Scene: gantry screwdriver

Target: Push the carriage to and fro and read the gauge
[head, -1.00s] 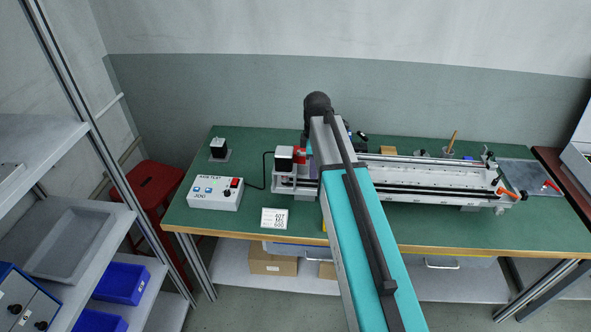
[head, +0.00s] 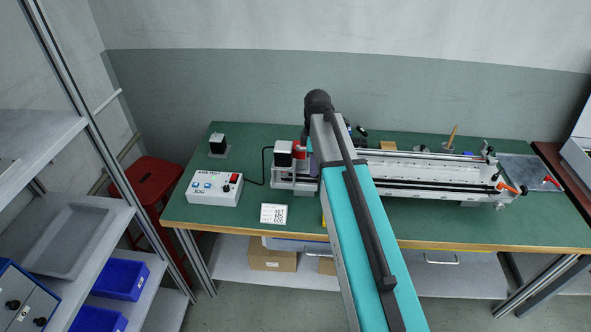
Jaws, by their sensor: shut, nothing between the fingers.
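A long silver linear axis (head: 440,168) lies along the green bench, with a black-and-white motor (head: 284,152) at its left end and a red part (head: 304,147) beside the motor. My arm crosses in front of the axis and hides part of its left half. I cannot make out the carriage or the gauge; they may be behind my arm. My gripper does not show; my arm's forward end is hidden behind its own elbow.
A white control box (head: 214,188) and a printed card (head: 274,214) lie on the bench (head: 230,228) at left. A red stool (head: 150,178) and grey shelving (head: 100,200) stand left.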

